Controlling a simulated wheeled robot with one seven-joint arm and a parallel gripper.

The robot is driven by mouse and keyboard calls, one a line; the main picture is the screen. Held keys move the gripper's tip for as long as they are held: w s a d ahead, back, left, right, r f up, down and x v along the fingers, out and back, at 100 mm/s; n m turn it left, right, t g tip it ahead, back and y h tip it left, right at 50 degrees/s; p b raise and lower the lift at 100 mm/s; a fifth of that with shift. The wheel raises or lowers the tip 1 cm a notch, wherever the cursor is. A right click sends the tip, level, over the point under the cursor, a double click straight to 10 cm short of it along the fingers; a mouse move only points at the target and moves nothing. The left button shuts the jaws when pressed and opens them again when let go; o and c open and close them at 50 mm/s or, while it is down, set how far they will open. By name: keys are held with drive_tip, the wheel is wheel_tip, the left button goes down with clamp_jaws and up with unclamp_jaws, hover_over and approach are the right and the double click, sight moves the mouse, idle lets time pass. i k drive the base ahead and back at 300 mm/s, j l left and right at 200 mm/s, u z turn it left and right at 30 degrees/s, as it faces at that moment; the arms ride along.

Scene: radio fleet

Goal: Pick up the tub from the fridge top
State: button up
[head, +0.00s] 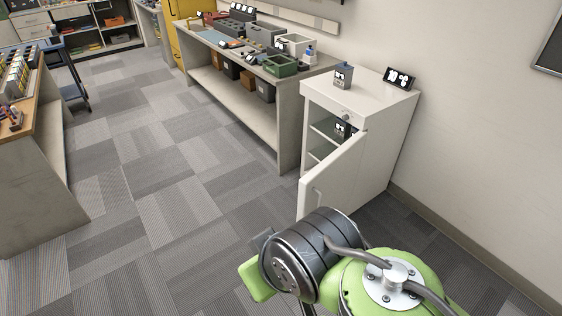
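The fridge (372,102) is a small white cabinet against the wall at the right of the head view. Its door (334,178) stands open towards me. A small grey tub (343,77) with a dark and white label on its front stands upright on the fridge top, near its far left corner. Nothing touches the tub. My green and black arm is in the foreground, below and in front of the fridge and apart from the tub. My gripper's fingertips cannot be made out.
A black display reading 10 °C (399,79) stands on the fridge top right of the tub. Inside the fridge are shelves and a dark item (343,130). A long workbench (288,90) with boxes and devices stands beyond. The carpet at left centre is clear.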

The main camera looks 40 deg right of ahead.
sight(342, 78)
drive_tip(key=z, duration=1.65)
